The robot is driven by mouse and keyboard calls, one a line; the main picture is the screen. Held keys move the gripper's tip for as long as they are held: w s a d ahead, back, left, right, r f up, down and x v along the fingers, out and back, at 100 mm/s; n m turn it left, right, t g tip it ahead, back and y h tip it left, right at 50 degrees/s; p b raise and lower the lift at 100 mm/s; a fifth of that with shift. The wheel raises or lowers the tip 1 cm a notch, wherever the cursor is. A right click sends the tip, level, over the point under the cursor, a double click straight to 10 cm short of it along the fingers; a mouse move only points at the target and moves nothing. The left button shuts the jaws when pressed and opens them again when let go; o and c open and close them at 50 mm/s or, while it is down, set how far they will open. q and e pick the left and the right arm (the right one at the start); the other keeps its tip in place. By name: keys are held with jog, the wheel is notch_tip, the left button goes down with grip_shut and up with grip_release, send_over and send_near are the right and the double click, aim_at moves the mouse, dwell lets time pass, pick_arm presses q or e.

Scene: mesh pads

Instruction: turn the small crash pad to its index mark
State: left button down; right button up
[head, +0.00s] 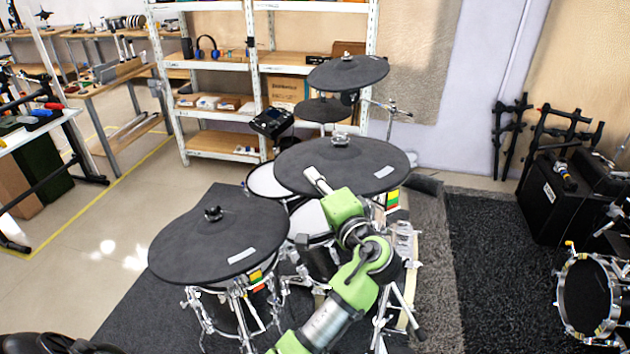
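Several black round cymbal pads stand on the drum kit; I cannot tell for sure which is the small crash pad. A wide pad (190,248) is at the front left, with a pale label near its front edge. A similar pad (375,160) is in the middle, with a pale label at its right. Striped coloured marks show under both: one below the front-left pad (257,274), one below the middle pad (392,198). My green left gripper (317,180) overlaps the middle pad's front edge in view; contact and finger opening are unclear. My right gripper is not in view.
A higher pad (348,74) and a small pad (322,110) stand at the back. Pale drum heads (268,181) lie between the pads. Metal shelves (213,104) stand behind. Dark carpet (497,265) on the right is clear up to a chrome-rimmed drum (588,298).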

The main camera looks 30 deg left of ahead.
aim_at(303, 175)
pick_arm(q)
jog(key=shift+a, duration=0.15)
jog(key=shift+a+m+t+h+p, duration=0.55)
jog(key=shift+a+m+t+h, duration=0.35)
jog(key=shift+a+t, duration=0.1)
jog(key=shift+w+a+f+t+h, duration=0.1)
jog(key=shift+a+t+h, duration=0.2)
jog(key=shift+a, duration=0.05)
jog(key=shift+w+a+m+t+h, duration=0.2)
jog(key=shift+m+t+h, duration=0.1)
jog(key=shift+m+t, duration=0.15)
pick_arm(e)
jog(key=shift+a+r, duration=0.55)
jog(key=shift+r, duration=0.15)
